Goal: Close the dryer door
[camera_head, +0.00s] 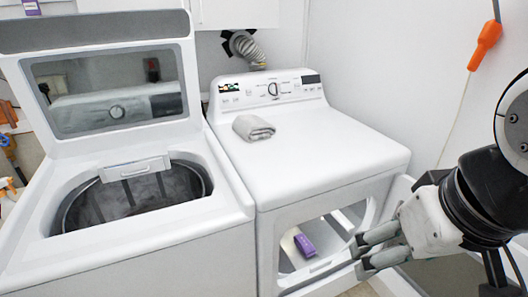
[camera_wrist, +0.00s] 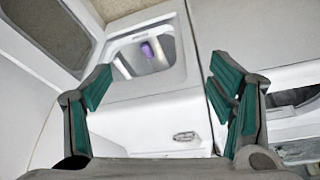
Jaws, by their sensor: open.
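The white dryer (camera_head: 310,165) stands at centre, with a folded grey towel (camera_head: 253,128) on top. Its front opening shows a purple box (camera_head: 305,245) inside. The dryer door stands swung open on the right (camera_head: 400,190), partly hidden behind my gripper (camera_head: 360,257). My gripper is open and empty, in front of the opening's right side. In the wrist view, which appears upside down, the open door with its dark window (camera_wrist: 48,30) is at left. The dryer opening (camera_wrist: 125,68) is beyond my spread fingers (camera_wrist: 163,85). I cannot tell whether a finger touches the door.
A white washer (camera_head: 215,225) with its lid raised (camera_head: 110,145) stands close at the dryer's left. A wall (camera_head: 400,60) is on the right, with an orange hanging device (camera_head: 485,45). A silver duct (camera_head: 245,45) is behind the dryer. Little floor shows.

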